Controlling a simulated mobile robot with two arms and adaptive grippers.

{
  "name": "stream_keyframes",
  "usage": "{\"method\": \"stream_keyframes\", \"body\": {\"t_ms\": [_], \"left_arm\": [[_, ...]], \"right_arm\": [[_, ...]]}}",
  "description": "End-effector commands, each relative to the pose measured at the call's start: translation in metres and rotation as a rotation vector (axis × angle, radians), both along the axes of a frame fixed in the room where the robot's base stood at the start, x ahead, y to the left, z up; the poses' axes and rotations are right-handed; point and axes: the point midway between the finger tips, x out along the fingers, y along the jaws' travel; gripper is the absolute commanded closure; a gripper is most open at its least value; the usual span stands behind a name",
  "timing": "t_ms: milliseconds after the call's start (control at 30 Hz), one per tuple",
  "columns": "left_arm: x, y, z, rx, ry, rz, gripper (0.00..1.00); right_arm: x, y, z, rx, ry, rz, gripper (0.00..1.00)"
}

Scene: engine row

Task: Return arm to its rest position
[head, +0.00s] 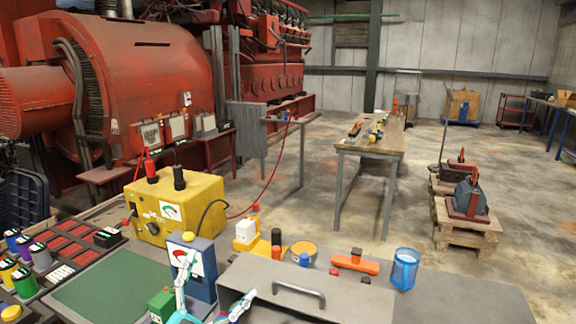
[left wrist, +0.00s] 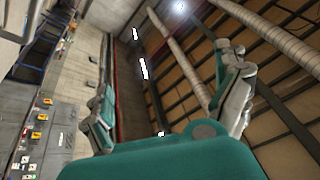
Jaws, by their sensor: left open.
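My left gripper (head: 219,277) is at the bottom of the head view, low over the front of the workbench. It has teal and grey fingers that are spread apart, with nothing between them. In the left wrist view the same open gripper (left wrist: 165,75) has a clear gap between its fingers, with the ceiling, its pipes and lights behind, so it points upward. A blue meter box (head: 192,262) stands right behind the gripper in the head view. I cannot tell whether they touch. My right gripper is in neither view.
A yellow meter box (head: 176,208) and a green mat (head: 105,283) are left on the bench. A grey lid with a handle (head: 300,292), an orange tool (head: 355,263) and a blue cup (head: 404,268) are to the right. Open floor (head: 330,225) lies beyond.

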Motion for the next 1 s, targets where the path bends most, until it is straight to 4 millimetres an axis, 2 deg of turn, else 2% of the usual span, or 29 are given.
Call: {"method": "stream_keyframes", "body": {"t_ms": [33, 67, 100, 167, 200, 300, 400, 500, 600, 900, 1000], "left_arm": [[-0.001, 0.023, -0.020, -0.074, 0.105, 0.112, 0.01], [-0.002, 0.038, -0.034, -0.109, 0.173, 0.180, 0.01], [-0.006, 0.055, -0.056, -0.145, 0.274, 0.266, 0.01], [-0.018, 0.078, -0.094, -0.184, 0.442, 0.378, 0.01], [-0.030, 0.089, -0.120, -0.198, 0.557, 0.439, 0.01], [-0.070, 0.105, -0.180, -0.201, 0.837, 0.543, 0.01], [-0.111, 0.108, -0.222, -0.179, 1.063, 0.585, 0.01], [-0.148, 0.105, -0.250, -0.150, 1.240, 0.594, 0.01], [-0.182, 0.100, -0.269, -0.121, 1.387, 0.585, 0.01], [-0.271, 0.081, -0.297, -0.027, 1.734, 0.501, 0.01], [-0.260, 0.081, -0.326, -0.022, 1.737, 0.506, 0.01]], "right_arm": [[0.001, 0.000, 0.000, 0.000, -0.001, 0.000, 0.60], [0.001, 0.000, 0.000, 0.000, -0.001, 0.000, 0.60], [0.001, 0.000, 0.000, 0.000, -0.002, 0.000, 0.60], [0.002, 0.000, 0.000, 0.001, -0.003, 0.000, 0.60], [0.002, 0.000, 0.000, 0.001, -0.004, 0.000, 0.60], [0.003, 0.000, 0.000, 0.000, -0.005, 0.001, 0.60], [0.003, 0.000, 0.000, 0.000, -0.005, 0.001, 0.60], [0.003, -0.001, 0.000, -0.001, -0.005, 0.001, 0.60], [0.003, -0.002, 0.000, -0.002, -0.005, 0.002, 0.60], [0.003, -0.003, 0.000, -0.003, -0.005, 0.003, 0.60], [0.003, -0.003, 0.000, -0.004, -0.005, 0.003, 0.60]]}}
